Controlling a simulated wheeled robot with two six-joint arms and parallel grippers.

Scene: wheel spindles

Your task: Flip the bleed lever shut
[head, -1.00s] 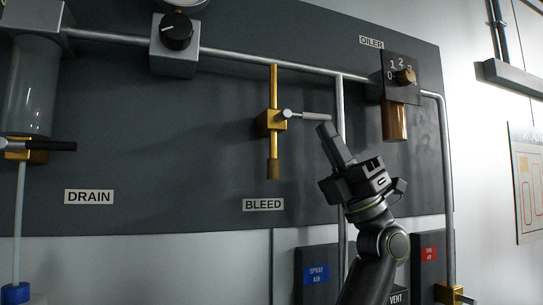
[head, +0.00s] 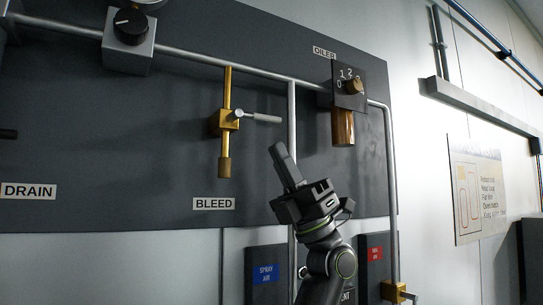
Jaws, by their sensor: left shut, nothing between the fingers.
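The bleed valve (head: 226,121) is a brass body on a short vertical brass pipe, above the BLEED label (head: 214,204). Its grey bleed lever (head: 258,117) points right, nearly horizontal, crosswise to the brass pipe, with its tip close to the vertical steel pipe in this view. My left gripper (head: 280,152) comes up from below, fingers together and empty. Its fingertips are below and slightly right of the lever's tip, with a visible gap between them. My right gripper is not in view.
The oiler (head: 343,126) with its numbered dial hangs to the right. A vertical steel pipe (head: 292,110) runs just behind my gripper. A regulator with a black knob (head: 130,26) sits upper left. SPRAY AIR (head: 265,274) and red-labelled panels are below.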

